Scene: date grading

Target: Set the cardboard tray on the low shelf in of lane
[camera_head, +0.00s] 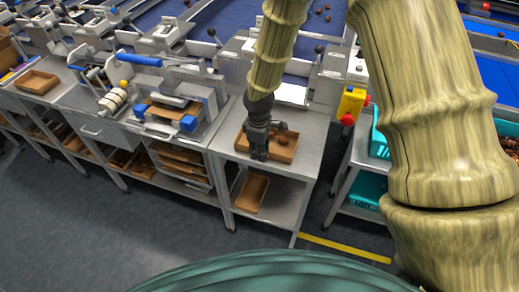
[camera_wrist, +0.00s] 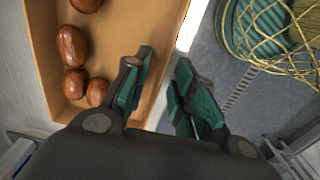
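A brown cardboard tray (camera_head: 290,155) holding several dates sits on the top of the steel bench in the middle of the head view. In the wrist view its bare floor (camera_wrist: 130,30) and near wall show, with glossy brown dates at the left. My gripper (camera_head: 258,155) points down at the tray's front-left side. In the wrist view my gripper (camera_wrist: 168,88) is open, one finger over the tray's inside and the other beyond its wall; contact cannot be told. The low shelf (camera_head: 286,203) under the bench top bears another brown tray (camera_head: 251,192) at its left.
A workstation with a blue-handled press (camera_head: 180,95) stands left of the bench, with stacked trays underneath. Right of it is a rack with teal crates (camera_head: 369,189) and a yellow control box (camera_head: 351,103). A yellow floor line (camera_head: 345,248) runs near the bench. Grey floor lies in front.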

